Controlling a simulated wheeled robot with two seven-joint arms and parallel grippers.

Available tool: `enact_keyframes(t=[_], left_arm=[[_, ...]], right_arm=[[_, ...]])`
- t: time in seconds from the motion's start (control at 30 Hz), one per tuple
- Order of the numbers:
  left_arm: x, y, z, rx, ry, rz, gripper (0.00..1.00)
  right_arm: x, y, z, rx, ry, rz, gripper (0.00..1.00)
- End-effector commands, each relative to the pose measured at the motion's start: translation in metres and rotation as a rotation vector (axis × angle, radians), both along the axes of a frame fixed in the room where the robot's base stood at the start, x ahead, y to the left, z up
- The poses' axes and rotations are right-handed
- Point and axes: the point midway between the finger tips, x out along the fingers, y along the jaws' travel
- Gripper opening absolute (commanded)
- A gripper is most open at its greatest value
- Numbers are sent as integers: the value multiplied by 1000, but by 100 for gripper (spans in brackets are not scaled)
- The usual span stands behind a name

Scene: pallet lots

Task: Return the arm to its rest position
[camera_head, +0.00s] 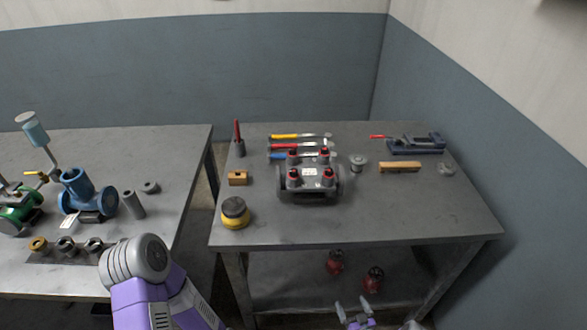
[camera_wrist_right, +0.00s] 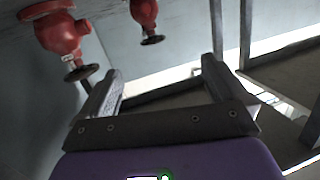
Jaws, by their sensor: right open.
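My right gripper (camera_head: 354,304) is low at the bottom edge of the head view, in front of the right table, with its two fingers apart. In the right wrist view the open fingers (camera_wrist_right: 160,70) have nothing between them. A purple and grey link of my own arm (camera_head: 150,285) fills the lower left of the head view. My left gripper does not show.
The right table (camera_head: 390,225) carries a grey manifold with red caps (camera_head: 309,178), a yellow-black round item (camera_head: 235,213) and tools. Red valves (camera_head: 335,262) sit beneath it, near my right gripper; they also show in the wrist view (camera_wrist_right: 62,35). The left table (camera_head: 180,160) holds pipe parts.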

Motion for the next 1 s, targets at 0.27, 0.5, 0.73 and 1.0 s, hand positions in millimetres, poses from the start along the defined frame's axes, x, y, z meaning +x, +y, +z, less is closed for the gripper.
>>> enact_keyframes(t=[0.27, 0.5, 0.73, 1.0], left_arm=[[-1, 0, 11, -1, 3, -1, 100], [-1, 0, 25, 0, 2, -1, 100], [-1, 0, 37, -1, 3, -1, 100], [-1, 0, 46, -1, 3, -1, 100]], right_arm=[[8, 8, 24, 58, 257, -53, 98], [-27, 43, 71, 142, 641, -92, 98], [-116, 92, 140, 206, 1044, -91, 98], [-220, 124, 209, 226, 1376, -82, 98]])
